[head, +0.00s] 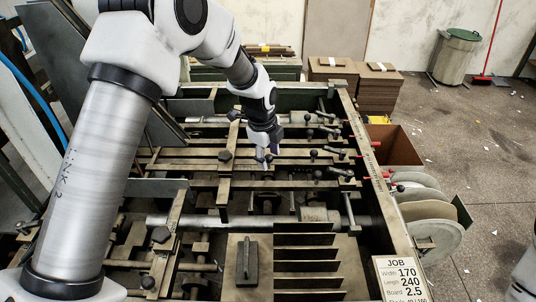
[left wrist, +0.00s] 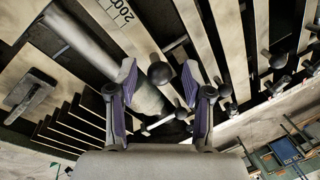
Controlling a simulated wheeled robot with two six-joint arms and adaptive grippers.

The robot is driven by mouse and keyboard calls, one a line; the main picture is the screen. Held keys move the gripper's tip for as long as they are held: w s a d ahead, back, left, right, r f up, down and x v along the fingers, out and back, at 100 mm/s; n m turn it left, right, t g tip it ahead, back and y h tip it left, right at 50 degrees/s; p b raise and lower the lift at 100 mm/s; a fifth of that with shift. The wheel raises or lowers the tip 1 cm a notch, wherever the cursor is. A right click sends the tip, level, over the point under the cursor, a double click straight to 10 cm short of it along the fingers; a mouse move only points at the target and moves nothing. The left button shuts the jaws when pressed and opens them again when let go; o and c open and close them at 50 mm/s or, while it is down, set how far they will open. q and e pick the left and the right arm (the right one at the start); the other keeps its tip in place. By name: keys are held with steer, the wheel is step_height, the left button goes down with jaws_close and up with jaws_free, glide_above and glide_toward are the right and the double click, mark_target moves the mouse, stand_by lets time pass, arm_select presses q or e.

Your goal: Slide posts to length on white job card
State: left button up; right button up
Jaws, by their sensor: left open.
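The white job card (head: 402,280) at the lower right of the head view reads Width 170, Length 240, Board 2.5; its bottom line is cut off. My left gripper (head: 267,155) is over the middle of the feeder, pointing down. In the left wrist view my left gripper (left wrist: 159,74) is open, with a black ball knob (left wrist: 160,73) showing between its fingertips; I cannot tell whether they touch it. Another black knob (left wrist: 192,70) is close by the right finger. A pale scale strip (left wrist: 118,12) reads 200. My right gripper is out of view.
The feeder has metal bars, rods and several black-knobbed levers (head: 318,174) around the gripper. Dark slanted plates (head: 305,254) stand at the front. Reels (head: 433,225) and a brown box (head: 395,145) stand at the right. Stacked board (head: 378,88) is behind.

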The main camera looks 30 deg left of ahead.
arm_select(q)
step_height(320, 180, up, 12)
steer(key=s, duration=0.2)
steer(key=shift+a+f, duration=0.15)
steer(key=shift+s, duration=0.15)
